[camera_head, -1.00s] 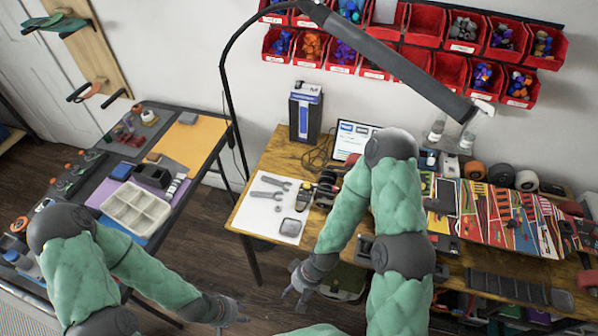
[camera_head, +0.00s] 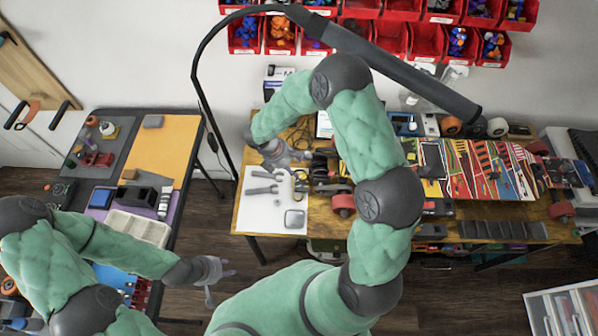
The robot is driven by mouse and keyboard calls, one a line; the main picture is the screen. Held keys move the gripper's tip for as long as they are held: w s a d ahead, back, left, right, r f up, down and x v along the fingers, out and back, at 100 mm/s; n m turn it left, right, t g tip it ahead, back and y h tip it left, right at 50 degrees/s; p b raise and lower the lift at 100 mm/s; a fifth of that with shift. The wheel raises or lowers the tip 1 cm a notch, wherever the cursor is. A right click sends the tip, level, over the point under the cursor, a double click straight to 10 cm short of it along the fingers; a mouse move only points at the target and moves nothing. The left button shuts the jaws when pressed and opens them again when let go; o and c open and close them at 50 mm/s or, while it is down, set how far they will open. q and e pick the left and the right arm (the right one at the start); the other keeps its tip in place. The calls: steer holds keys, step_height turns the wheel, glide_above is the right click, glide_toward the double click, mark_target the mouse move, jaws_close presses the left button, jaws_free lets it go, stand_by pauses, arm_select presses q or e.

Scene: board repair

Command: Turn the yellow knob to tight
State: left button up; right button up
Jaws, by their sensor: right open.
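I cannot make out the yellow knob for certain. A small black item with yellow on it (camera_head: 300,186) lies at the right edge of the white sheet, just below my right gripper in the picture. My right gripper (camera_head: 292,158) is open and empty, over the left part of the wooden workbench (camera_head: 325,222), near the top edge of the white sheet. My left gripper (camera_head: 221,282) is open and empty, low over the floor gap between the two tables.
The white sheet (camera_head: 262,214) holds wrenches (camera_head: 262,182) and a small grey square dish (camera_head: 294,219). Skateboard wheels and trucks (camera_head: 342,203) crowd the bench to its right. A black lamp arm (camera_head: 420,80) arches above. Red bins (camera_head: 393,40) hang on the wall.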

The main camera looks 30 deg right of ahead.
mark_target(302, 176)
steer(key=x, duration=0.8)
steer(key=shift+f+b, duration=0.25)
steer(key=shift+b, duration=0.1)
steer(key=shift+c, duration=0.3)
jaws_close()
